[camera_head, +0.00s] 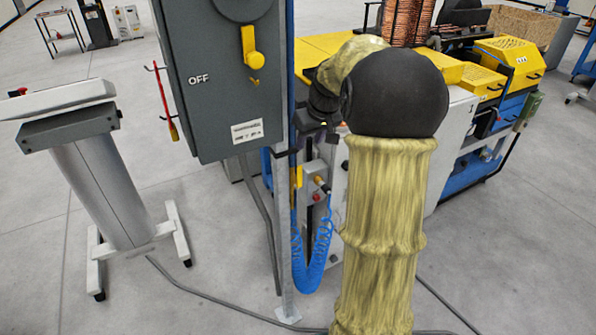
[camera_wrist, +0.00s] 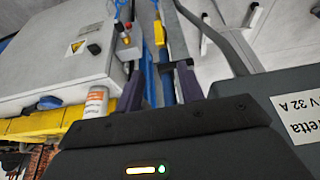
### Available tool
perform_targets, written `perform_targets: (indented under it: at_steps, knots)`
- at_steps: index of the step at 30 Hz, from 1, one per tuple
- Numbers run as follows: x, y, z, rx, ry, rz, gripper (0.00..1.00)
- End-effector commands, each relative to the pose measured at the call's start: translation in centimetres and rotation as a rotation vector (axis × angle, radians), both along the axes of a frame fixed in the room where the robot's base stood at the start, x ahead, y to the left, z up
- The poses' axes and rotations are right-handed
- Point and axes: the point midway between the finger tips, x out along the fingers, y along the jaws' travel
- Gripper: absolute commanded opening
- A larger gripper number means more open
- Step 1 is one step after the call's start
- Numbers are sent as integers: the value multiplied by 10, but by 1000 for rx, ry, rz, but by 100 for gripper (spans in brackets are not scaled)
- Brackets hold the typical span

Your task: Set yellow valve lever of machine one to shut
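The yellow valve lever (camera_head: 298,177) is small and sits on the narrow blue pipe beside the grey post, below the big switch box. In the wrist view the lever (camera_wrist: 159,33) lies past my fingertips and looks roughly in line with the pipe. My gripper (camera_wrist: 155,75) is open, its two dark fingers on either side of the blue pipe. Nothing is visibly held, and the fingers are apart from the lever. In the head view my gripper (camera_head: 321,128) is above the lever, partly hidden by my arm. Machine one (camera_head: 466,110) stands behind my arm, partly covered.
The grey switch box (camera_head: 218,90) marked OFF, with a larger yellow handle (camera_head: 252,50), is close left of my gripper. A coiled blue hose (camera_head: 312,265) hangs below the lever.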

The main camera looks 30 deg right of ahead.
Motion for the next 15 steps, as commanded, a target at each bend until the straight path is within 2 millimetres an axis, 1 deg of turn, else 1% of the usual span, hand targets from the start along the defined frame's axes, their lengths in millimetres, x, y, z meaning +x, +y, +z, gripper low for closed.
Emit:
perform_targets:
  at_steps: [5,8,11,15]
  knots:
    - [0,0,-2,0,1,0,38]
    - [3,1,-8,1,3,0,38]
    - [7,1,-18,2,4,1,38]
    - [16,2,-39,2,5,1,38]
